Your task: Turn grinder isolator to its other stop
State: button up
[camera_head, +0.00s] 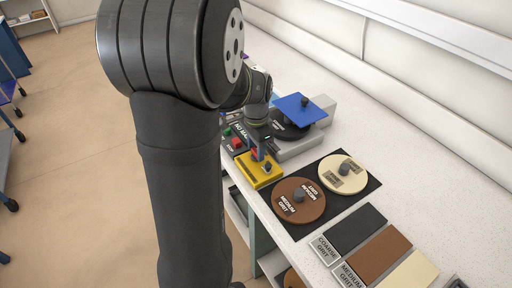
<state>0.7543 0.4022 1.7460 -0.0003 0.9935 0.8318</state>
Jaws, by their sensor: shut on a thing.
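The grinder isolator is a small yellow box (260,178) at the bench's near edge, with a red part and a dark knob on top. My gripper (261,156) reaches down onto it from above and is shut on its handle. The fingers hide part of the handle, so its exact angle is hard to tell.
A control box (230,138) with green and red buttons sits just behind the isolator. Beyond is a grinder with a dark disc and a blue plate (301,108). Brown (298,202) and cream (343,173) discs lie on a black mat. Grit-labelled slabs (379,251) lie nearer.

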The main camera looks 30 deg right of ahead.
jog(key=o, duration=1)
notch_tip(320, 180, up, 17)
jog(key=shift+r, duration=0.2)
notch_tip(320, 180, down, 18)
jog(key=shift+r, duration=0.25)
dwell(0.4)
jog(key=shift+r, duration=0.1)
